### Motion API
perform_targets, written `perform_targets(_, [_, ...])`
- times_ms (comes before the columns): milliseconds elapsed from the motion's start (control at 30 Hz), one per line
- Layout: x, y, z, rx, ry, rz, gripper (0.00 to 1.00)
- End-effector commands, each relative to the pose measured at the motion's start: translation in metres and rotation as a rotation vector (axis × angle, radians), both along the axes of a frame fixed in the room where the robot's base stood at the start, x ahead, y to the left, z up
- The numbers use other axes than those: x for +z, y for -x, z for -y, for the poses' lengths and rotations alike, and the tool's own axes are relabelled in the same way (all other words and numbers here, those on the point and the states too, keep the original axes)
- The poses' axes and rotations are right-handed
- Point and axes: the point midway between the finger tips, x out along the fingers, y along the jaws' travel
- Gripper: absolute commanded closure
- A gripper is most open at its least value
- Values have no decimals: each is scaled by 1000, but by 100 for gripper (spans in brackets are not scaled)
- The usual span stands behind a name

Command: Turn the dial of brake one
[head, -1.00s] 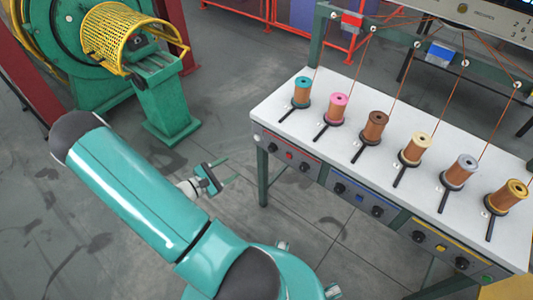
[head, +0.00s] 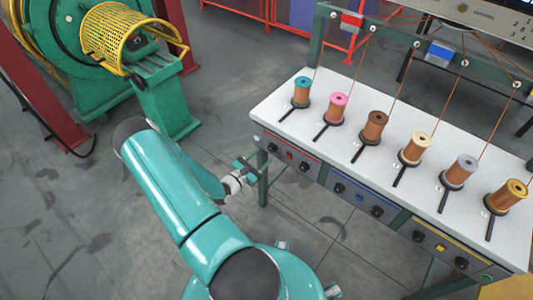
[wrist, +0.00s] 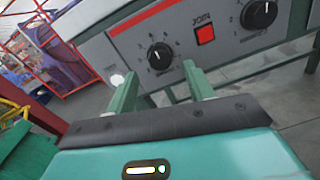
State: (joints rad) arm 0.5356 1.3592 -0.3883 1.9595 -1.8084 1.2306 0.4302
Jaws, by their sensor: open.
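The red-trimmed panel on the front of the white bench carries two black dials with a red button (wrist: 205,34) between them. Its left dial (head: 272,147) is round with a white pointer mark; in the wrist view this dial (wrist: 160,56) sits just beyond my fingertips, roughly between them. The right dial (head: 304,166) also shows in the wrist view (wrist: 258,14). I cannot read which dial is labelled brake one. My gripper (head: 247,163) is open and empty, in front of the bench's left end; its two green fingers (wrist: 159,72) point at the panel, apart from the left dial.
The white bench top (head: 287,98) holds several wire spools on black stands. Blue (head: 359,198) and yellow (head: 441,248) panels with more dials continue to the right. A green bench leg (head: 263,180) stands below my gripper. A green machine with a yellow mesh guard (head: 115,38) is behind left.

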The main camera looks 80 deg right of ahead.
Motion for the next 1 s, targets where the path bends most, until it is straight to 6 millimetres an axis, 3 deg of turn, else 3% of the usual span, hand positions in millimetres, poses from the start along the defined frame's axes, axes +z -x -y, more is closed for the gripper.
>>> perform_targets(200, [0, 14, 27, -1, 0, 1, 47])
perform_targets(567, [0, 16, 33, 0, 0, 0, 47])
perform_targets(800, [0, 16, 33, 0, 0, 0, 92])
perform_targets(1000, [0, 16, 33, 0, -3, -8, 92])
